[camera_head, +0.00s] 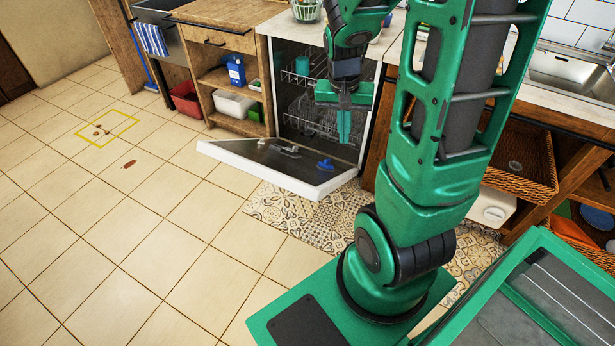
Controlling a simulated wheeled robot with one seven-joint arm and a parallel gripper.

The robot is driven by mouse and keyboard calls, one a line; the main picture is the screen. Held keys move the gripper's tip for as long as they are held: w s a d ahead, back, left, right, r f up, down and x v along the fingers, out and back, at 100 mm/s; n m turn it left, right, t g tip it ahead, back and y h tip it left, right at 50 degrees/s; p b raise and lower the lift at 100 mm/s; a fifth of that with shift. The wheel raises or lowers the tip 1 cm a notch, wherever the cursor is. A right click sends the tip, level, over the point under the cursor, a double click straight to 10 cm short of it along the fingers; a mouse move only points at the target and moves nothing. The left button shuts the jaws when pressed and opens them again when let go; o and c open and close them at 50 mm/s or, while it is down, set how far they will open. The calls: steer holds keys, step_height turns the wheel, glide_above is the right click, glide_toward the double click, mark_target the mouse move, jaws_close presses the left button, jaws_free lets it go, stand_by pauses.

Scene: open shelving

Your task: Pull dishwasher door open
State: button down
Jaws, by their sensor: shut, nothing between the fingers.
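The dishwasher (283,50) stands under the counter at the upper middle. Its door (262,165) is swung down and lies nearly flat, low above the floor, with its inner side facing up. A blue item (325,164) lies on the inner side of the door. Wire racks (300,105) show inside the dishwasher. My gripper (344,138) points down in front of the dishwasher opening, above the right part of the door. Its fingers are together with nothing between them. It appears apart from the door. My arm hides part of the dishwasher's right side.
Open wooden shelves (222,77) with a white bin (233,104) and a red bin (187,98) stand left of the dishwasher. A wicker basket (520,165) is at the right. A patterned mat (290,212) lies before the door. The tiled floor at left is mostly clear.

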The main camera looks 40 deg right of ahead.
steer(key=w+f+m, duration=0.1)
steer(key=w+f, duration=0.5)
steer(key=f, duration=0.1)
steer(key=m, duration=0.2)
glide_above(316, 188)
step_height(316, 188, down, 9)
steer(key=shift+t, duration=0.4)
steer(key=f, duration=0.3)
steer(key=d+f, duration=0.1)
steer(key=f, duration=0.6)
steer(key=shift+w+d+f, duration=0.1)
steer(key=shift+w+d, duration=0.05)
steer(key=shift+w, duration=0.1)
steer(key=shift+s+a+f, duration=0.2)
steer(key=shift+a+f, duration=0.25)
steer(key=shift+f, duration=0.15)
steer(key=shift+s+a+f, duration=0.2)
steer(key=shift+a+f, duration=0.2)
steer(key=shift+f, duration=0.2)
steer(key=shift+s+a+f, duration=0.1)
steer(key=shift+a+f, duration=0.1)
steer(key=shift+f, duration=0.1)
